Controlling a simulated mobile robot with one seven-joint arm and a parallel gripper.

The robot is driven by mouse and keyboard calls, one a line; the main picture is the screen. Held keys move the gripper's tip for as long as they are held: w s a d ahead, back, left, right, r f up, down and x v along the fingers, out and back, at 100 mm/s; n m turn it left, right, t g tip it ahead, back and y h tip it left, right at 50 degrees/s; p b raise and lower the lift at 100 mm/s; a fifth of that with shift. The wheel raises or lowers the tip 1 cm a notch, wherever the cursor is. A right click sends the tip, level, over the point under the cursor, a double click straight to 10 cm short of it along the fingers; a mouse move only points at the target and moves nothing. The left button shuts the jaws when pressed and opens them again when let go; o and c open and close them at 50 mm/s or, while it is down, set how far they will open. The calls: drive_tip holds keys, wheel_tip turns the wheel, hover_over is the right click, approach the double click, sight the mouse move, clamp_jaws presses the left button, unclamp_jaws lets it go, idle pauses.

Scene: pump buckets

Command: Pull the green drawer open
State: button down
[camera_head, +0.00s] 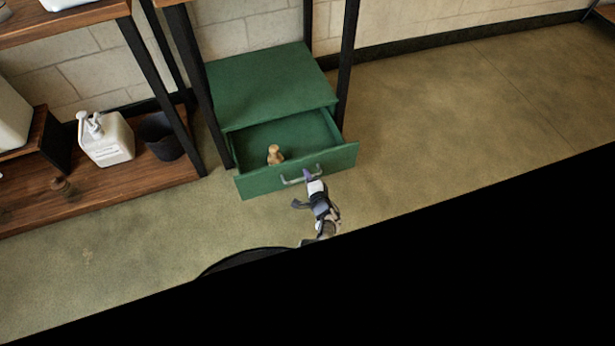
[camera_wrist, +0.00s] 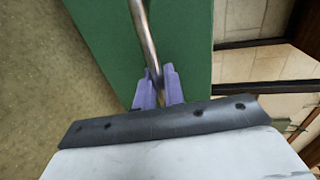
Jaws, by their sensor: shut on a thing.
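The green drawer (camera_head: 296,170) stands pulled partway out of its green cabinet (camera_head: 268,85), and its inside shows from above. A grey metal bar handle (camera_head: 302,175) sits on its front panel. My gripper (camera_head: 308,178) is at this handle in the head view. In the wrist view, the purple fingers of my gripper (camera_wrist: 157,88) are closed around the handle (camera_wrist: 144,35), with the green drawer front (camera_wrist: 185,40) behind it. A small tan figure-like object (camera_head: 275,154) stands inside the drawer.
A wooden shelf (camera_head: 120,188) at the left holds a white pump bottle (camera_head: 105,140) and a dark bucket (camera_head: 161,137). Black frame legs (camera_head: 345,65) stand beside the cabinet. The floor (camera_head: 450,110) to the right is clear. Black fills the lower right of the head view.

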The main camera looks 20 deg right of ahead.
drive_tip(key=shift+s, duration=0.15)
drive_tip(key=c, duration=1.6)
unclamp_jaws()
drive_tip(key=shift+p+v, duration=2.55)
drive_tip(key=shift+v, duration=1.2)
